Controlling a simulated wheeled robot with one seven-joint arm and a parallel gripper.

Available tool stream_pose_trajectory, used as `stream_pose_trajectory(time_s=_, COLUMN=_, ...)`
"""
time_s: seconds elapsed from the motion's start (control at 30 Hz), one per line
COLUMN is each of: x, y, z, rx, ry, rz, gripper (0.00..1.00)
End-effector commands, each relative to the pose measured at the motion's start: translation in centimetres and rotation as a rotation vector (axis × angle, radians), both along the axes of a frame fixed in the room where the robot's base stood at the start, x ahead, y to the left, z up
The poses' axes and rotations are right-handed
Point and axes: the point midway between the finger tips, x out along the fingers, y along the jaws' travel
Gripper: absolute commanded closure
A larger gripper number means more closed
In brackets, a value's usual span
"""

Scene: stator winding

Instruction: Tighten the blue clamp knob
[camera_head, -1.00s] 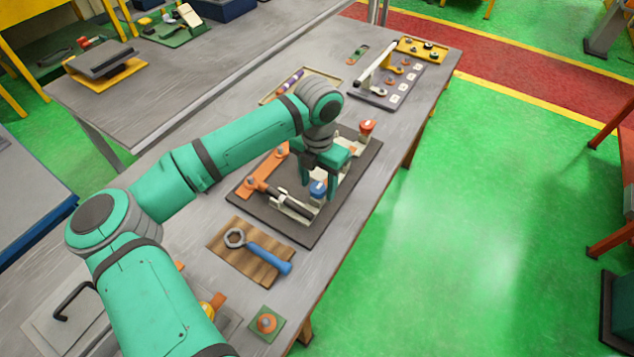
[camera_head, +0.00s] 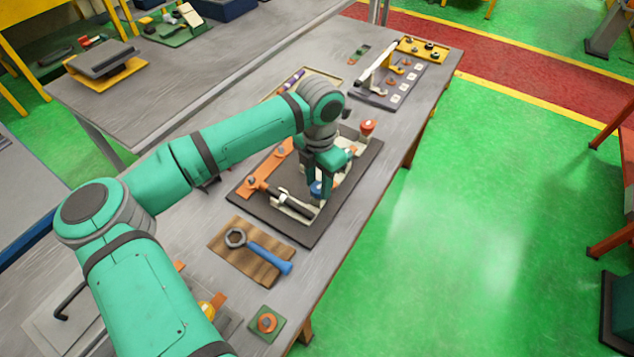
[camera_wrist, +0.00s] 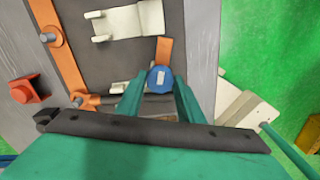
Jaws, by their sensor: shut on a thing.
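The blue clamp knob (camera_wrist: 160,79) is a round blue cap with a pale rectangular mark on top. In the wrist view it sits between the tips of my two green fingers, beside an orange strip (camera_wrist: 164,50). In the head view the knob (camera_head: 316,188) is partly covered by my gripper (camera_head: 326,190), which points down over the dark fixture plate (camera_head: 305,237). My gripper (camera_wrist: 160,84) is shut on the knob.
Cream brackets (camera_wrist: 115,24) and an orange bar (camera_wrist: 62,45) stand on the plate near the knob. An orange-red knob (camera_head: 367,126) is at its far end. A blue-handled wrench (camera_head: 268,257) lies on a wooden board in front. Open floor lies right of the table.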

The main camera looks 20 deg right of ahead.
Motion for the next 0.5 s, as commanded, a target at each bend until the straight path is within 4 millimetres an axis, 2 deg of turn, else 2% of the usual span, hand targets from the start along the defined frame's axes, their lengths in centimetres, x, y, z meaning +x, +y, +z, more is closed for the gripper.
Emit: stream_pose_trajectory(time_s=0.5, x=0.12, y=0.2, z=0.19, rx=-0.003, ry=-0.002, rz=-0.483, gripper=0.88)
